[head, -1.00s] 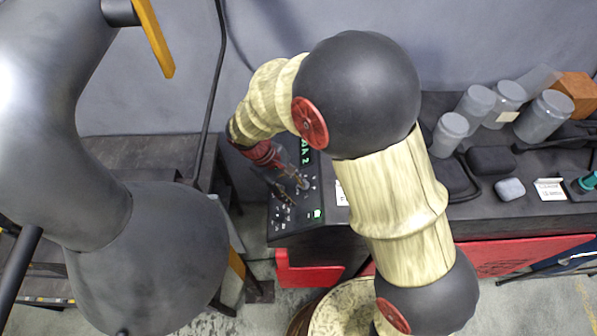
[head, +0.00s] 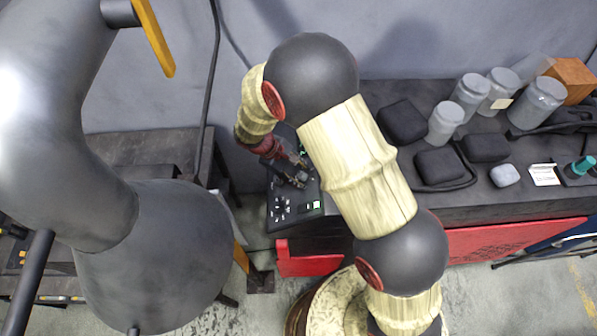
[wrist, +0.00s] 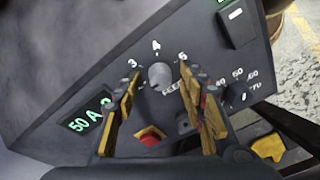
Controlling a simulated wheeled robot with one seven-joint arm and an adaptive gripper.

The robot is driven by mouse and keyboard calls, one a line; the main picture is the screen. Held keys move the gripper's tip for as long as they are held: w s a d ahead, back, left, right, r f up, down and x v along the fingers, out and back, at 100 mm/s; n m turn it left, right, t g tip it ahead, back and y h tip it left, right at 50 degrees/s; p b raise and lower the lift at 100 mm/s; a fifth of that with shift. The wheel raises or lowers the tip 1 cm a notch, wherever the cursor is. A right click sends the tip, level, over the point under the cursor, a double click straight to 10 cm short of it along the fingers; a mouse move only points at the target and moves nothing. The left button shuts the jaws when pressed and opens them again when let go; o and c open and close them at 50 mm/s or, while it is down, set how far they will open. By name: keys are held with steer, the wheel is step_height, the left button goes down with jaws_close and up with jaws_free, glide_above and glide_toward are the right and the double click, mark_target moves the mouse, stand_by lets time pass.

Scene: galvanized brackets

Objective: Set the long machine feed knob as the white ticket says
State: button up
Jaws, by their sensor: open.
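The control panel (head: 283,210) of the machine lies under my gripper (head: 292,172) in the head view. In the wrist view, a grey round knob (wrist: 159,75) has numbers around it and partly hidden lettering like FEED below. Its pointer is not clear. My gripper (wrist: 160,72) is open, with one yellow finger on each side of this knob; contact cannot be told. A white ticket (head: 545,174) lies on the bench at the right, its writing too small to read.
The panel also has a lit display (wrist: 88,115), a red button (wrist: 150,137) and a second dark knob (wrist: 237,96). Grey jars (head: 470,96), dark pouches (head: 440,166) and an orange-brown block (head: 567,80) stand on the bench (head: 480,207).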

steer(key=shift+c, duration=1.2)
steer(key=c, duration=0.7)
jaws_close()
